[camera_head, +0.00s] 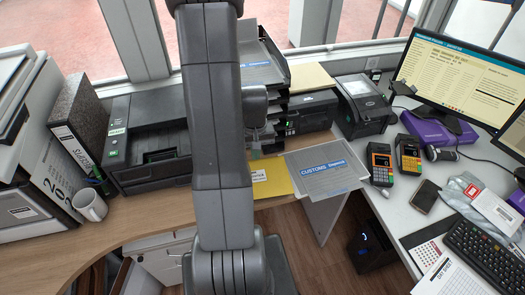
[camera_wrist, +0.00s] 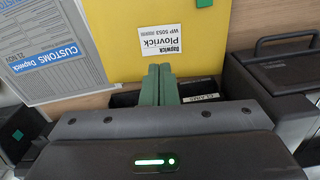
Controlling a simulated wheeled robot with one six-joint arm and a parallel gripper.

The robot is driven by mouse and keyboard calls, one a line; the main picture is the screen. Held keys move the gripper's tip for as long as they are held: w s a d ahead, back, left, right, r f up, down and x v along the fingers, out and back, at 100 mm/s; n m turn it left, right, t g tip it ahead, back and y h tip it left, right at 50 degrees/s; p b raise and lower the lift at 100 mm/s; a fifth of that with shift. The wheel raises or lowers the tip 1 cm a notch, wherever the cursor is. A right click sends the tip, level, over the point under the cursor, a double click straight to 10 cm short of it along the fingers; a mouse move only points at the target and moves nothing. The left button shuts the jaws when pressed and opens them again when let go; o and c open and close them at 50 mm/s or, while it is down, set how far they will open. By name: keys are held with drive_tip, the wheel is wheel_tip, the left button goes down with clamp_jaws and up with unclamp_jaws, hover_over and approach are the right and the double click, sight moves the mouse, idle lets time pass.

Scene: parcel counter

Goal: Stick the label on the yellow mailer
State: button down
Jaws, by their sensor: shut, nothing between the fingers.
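The yellow mailer (camera_head: 275,187) lies on the wooden counter just right of my arm, which hides part of it. It fills the top middle of the wrist view (camera_wrist: 120,48). A white printed label (camera_wrist: 180,38) appears flat on the mailer near its edge; it also shows in the head view (camera_head: 259,176). My gripper (camera_wrist: 160,68) has its green fingers together with nothing between them. The fingertips appear just short of the label in the wrist view; I cannot tell their height. In the head view my gripper (camera_head: 255,152) is over the counter behind the label.
A grey customs sheet (camera_head: 325,170) lies right of the mailer at the counter edge. A black printer (camera_head: 145,145) and a white mug (camera_head: 90,204) stand left. Card terminals (camera_head: 380,163), a monitor (camera_head: 460,80) and a keyboard (camera_head: 485,255) are on the right desk.

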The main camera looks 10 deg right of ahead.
drive_tip(key=b, duration=0.4)
hover_over(256, 176)
wheel_tip(256, 176, down, 7)
drive_tip(key=shift+f+b, duration=0.1)
drive_tip(key=shift+b, duration=0.2)
drive_tip(key=shift+f+b, duration=1.25)
drive_tip(key=shift+f, duration=0.1)
wheel_tip(256, 176, up, 8)
drive_tip(key=p, duration=0.5)
wheel_tip(256, 176, down, 8)
drive_tip(key=b, duration=0.5)
drive_tip(key=shift+f, duration=0.25)
drive_tip(key=shift+r+p, duration=0.35)
drive_tip(key=shift+r, duration=0.25)
